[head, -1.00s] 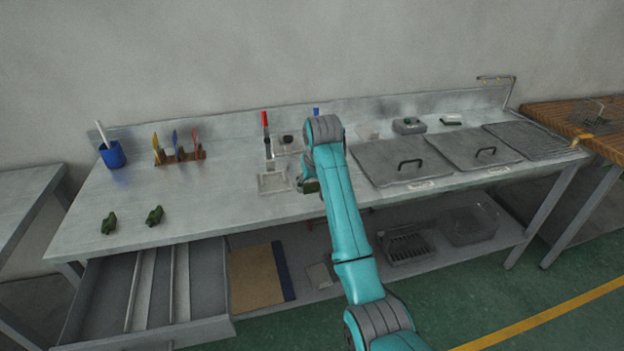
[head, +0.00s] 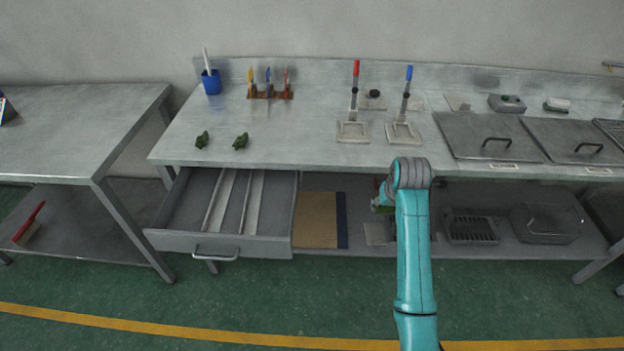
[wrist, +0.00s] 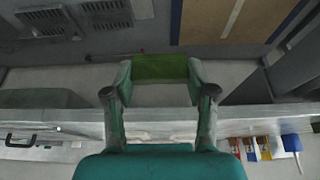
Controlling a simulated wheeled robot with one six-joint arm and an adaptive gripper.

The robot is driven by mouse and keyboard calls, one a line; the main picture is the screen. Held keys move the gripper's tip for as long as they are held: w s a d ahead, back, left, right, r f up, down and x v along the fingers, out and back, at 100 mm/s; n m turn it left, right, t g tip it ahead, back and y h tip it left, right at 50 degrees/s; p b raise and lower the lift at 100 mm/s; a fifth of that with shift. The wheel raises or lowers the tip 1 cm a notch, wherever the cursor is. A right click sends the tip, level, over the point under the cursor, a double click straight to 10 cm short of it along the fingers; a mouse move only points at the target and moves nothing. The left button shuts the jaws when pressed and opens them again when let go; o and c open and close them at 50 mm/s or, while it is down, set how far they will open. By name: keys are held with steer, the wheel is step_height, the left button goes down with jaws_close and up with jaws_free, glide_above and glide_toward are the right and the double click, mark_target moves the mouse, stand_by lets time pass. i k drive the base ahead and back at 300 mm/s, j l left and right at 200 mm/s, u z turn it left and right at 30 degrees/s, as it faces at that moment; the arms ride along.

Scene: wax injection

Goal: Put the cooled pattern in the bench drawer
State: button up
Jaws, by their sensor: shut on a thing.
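My gripper (wrist: 160,76) is shut on a green block (wrist: 160,66), which spans its two fingertips and looks like the pattern. In the head view the block (head: 381,208) is a small green patch beside my wrist, mostly hidden by my arm, in front of the bench's front edge. The bench drawer (head: 222,245) is pulled open at the left, clear of my gripper. Its inside shows two lengthwise dividers (head: 219,200) and no pattern in the visible part. Two dark green pieces (head: 202,139) (head: 240,141) lie on the bench top above the drawer.
Two hand tools with square plates (head: 353,131) (head: 403,132) stand on the bench (head: 300,150). Lidded tanks (head: 485,137) are at the right. A lower shelf holds a brown board (head: 315,220) and a rack (head: 470,228). The floor before the bench is clear.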

mark_target(272, 218)
steer(key=i+l+u, duration=0.3)
steer(key=l+u, duration=0.15)
steer(key=l, duration=0.15)
steer(key=i+l+u, duration=0.2)
steer(key=l+u, duration=0.25)
steer(key=l, duration=0.25)
steer(key=i+l+u, duration=0.1)
steer(key=l+u, duration=0.3)
steer(key=l, duration=0.35)
steer(key=l+u, duration=0.45)
steer(key=l, duration=0.25)
